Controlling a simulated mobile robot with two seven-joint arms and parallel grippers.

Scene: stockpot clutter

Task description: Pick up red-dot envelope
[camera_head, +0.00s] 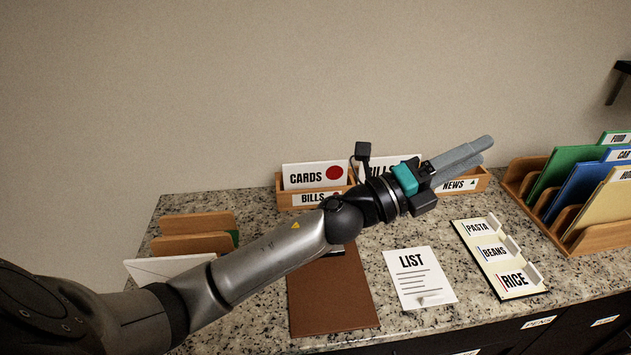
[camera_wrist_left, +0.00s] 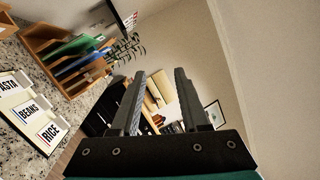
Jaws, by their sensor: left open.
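The red-dot envelope (camera_head: 303,176) is white, reads CARDS and has a red dot near its right end. It stands upright in a wooden holder (camera_head: 284,199) whose front label reads BILLS. My left gripper (camera_head: 487,149) is right of the envelope, well apart from it, pointing up and right over the NEWS slot. In the left wrist view its two fingers (camera_wrist_left: 159,74) are apart with nothing between them. My left wrist hides part of a second white envelope (camera_head: 376,168) reading BILLS. My right gripper is out of both views.
A wooden rack (camera_head: 513,180) with green, blue and tan folders stands at the right. A wooden sorter (camera_head: 194,222) stands at the left. The wall is close behind.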

